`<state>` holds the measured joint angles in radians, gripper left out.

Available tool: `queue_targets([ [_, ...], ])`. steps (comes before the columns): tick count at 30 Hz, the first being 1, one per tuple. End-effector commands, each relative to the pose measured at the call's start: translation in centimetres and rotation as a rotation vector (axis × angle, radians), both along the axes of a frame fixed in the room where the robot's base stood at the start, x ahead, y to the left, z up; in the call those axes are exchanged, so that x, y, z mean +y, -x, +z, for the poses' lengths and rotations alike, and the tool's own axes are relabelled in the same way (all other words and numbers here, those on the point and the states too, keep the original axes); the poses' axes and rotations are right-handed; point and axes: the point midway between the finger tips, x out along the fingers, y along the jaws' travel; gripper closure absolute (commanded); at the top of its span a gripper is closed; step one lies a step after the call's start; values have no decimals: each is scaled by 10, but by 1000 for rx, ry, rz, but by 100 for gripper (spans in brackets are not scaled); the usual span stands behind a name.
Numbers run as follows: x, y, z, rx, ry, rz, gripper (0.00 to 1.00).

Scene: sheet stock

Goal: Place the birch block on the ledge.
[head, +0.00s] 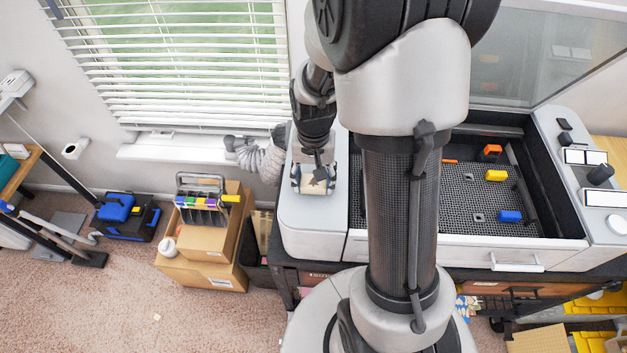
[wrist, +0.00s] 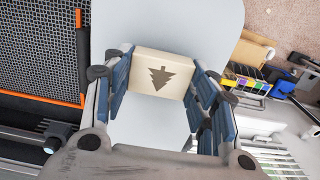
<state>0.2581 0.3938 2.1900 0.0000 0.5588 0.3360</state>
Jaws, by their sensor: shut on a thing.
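The birch block (wrist: 160,72) is pale, with a dark tree mark on its face. My gripper (wrist: 160,88) is shut on it, with the blue-grey finger pads at its left and right sides. In the head view the block (head: 314,183) shows below my gripper (head: 314,178), over the pale flat ledge (head: 310,226) at the left side of the machine. The ledge also fills the middle of the wrist view (wrist: 200,25). It is bare around the block. I cannot tell whether the block touches it.
Right of the ledge is the machine's sunken mesh bed (head: 455,190) with orange, yellow and blue pieces. A windowsill (head: 190,148) and a grey hose (head: 262,160) are at the left. Cardboard boxes (head: 205,240) stand on the floor. My arm hides part of the machine.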

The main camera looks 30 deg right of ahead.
Motion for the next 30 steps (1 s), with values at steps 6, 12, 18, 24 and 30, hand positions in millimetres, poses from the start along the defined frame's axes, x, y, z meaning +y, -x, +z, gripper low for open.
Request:
queue_targets([
  [6, 0, -1, -9, -2, 0, 0, 69],
  [12, 0, 0, -11, -1, 1, 0, 69],
  [18, 0, 0, -12, -1, 0, 0, 39],
  [24, 0, 0, -12, -1, 1, 0, 27],
  [30, 0, 0, -12, -1, 1, 0, 27],
])
